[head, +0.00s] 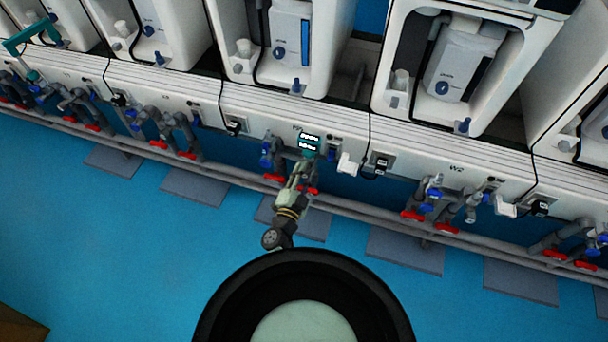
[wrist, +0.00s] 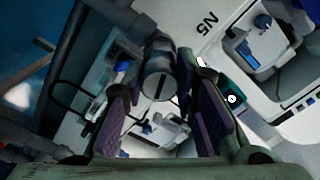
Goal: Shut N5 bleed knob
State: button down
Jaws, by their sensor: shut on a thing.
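In the wrist view, the two fingers of my gripper (wrist: 160,105) with purple pads stand on either side of a grey round knob (wrist: 158,86) with a dark slot across its face. I take this knob to be the N5 bleed knob, and my gripper is shut on it. In the head view, my gripper (head: 302,165) is at the pipework under the middle white panel, and my arm hides the knob. The knob's exact turn angle cannot be told.
Red-handled valves (head: 272,177) and blue valves (head: 266,158) are close beside my gripper on the left. A long grey pipe (head: 350,205) runs below. The blue floor (head: 140,235) in front is largely clear.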

jog(key=shift+m+b, duration=0.85)
jog(key=shift+m, duration=1.45)
jog(key=c, duration=1.3)
grip_release()
